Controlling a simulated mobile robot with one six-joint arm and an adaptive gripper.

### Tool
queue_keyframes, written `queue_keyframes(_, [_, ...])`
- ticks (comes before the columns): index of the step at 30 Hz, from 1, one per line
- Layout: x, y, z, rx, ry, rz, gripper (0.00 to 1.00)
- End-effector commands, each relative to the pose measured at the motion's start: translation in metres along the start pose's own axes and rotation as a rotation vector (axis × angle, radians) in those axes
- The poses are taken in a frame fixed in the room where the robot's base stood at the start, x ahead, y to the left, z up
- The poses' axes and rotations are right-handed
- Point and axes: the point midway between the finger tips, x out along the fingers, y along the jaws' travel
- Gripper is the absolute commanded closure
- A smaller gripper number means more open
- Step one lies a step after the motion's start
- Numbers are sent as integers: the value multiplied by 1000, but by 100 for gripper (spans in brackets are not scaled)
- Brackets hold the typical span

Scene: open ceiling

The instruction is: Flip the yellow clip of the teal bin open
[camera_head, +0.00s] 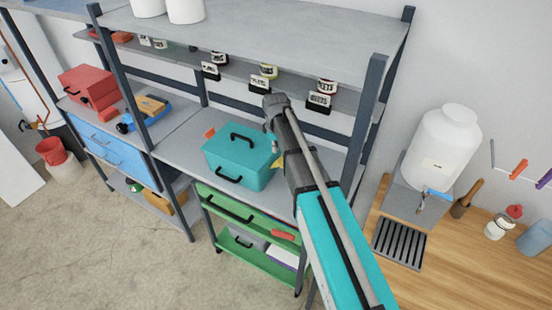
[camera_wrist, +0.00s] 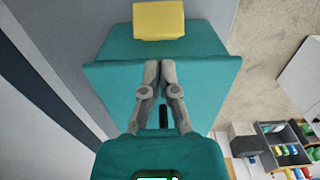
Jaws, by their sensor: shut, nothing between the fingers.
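The teal bin (camera_head: 243,160) stands on the middle shelf with its lid on; black handles show on its lid and front. Its yellow clip (camera_head: 278,161) shows on the bin's right side, partly hidden by my arm. In the wrist view the yellow clip (camera_wrist: 158,20) is a block at the top, above the rim of the teal bin (camera_wrist: 105,62). My gripper (camera_wrist: 158,64) is shut and empty, its fingertips overlapping the rim line just below the clip in the picture. A gap shows between tips and clip; I cannot tell whether the tips touch the bin.
An orange clip (camera_head: 210,133) sits on the bin's left side. A dark shelf post (camera_head: 363,125) stands close right of my arm. Small labelled jars (camera_head: 268,75) line the shelf behind. A green drawer (camera_head: 240,212) is below, and a red toolbox (camera_head: 88,88) is further left.

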Motion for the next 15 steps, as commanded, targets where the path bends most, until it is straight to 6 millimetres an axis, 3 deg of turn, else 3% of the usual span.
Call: queue_keyframes(15, [-24,0,-4,0,0,0,100])
